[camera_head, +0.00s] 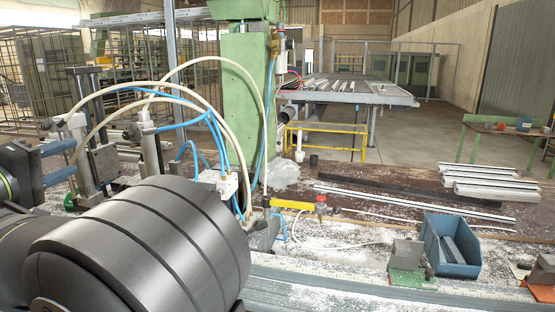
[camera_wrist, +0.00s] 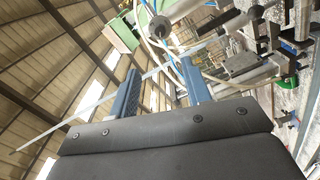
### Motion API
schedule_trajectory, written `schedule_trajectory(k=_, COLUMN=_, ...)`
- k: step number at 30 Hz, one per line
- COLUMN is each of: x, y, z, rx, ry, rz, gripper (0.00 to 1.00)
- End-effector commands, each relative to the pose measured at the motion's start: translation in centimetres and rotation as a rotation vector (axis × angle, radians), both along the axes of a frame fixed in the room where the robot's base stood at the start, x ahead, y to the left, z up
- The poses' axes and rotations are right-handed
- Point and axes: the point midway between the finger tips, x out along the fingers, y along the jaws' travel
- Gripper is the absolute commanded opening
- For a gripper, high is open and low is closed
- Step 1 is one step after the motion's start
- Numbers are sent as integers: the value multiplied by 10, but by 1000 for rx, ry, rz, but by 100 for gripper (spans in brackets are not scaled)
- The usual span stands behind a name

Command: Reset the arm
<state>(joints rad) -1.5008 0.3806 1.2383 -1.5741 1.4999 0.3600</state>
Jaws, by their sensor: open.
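My gripper (camera_wrist: 160,85) shows in the wrist view with its two blue fingers spread apart and nothing between them. The fingers point up in the picture, toward the roof and the clamp machinery seen at a tilt. No object touches them that I can see.
A green column (camera_head: 243,100) with hoses and clamp hardware (camera_head: 150,150) stands beside my arm. A blue bin (camera_head: 455,272) holding grey pieces sits at the right of the bench. White profiles (camera_head: 490,185) lie stacked behind it. The floor at back right is open.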

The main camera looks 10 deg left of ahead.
Motion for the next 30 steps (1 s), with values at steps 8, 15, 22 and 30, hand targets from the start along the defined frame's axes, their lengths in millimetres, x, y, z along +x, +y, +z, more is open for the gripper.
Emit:
schedule_trajectory(k=8, x=56, y=-1, z=0, rx=0, ry=1, rz=-5, gripper=44)
schedule_trajectory(k=15, x=105, y=-1, z=0, rx=0, ry=1, rz=-5, gripper=44)
schedule_trajectory(k=22, x=151, y=-1, z=0, rx=0, ry=0, rz=-5, gripper=44)
schedule_trajectory(k=30, x=159, y=0, z=0, rx=176, ry=0, rz=-1, gripper=44)
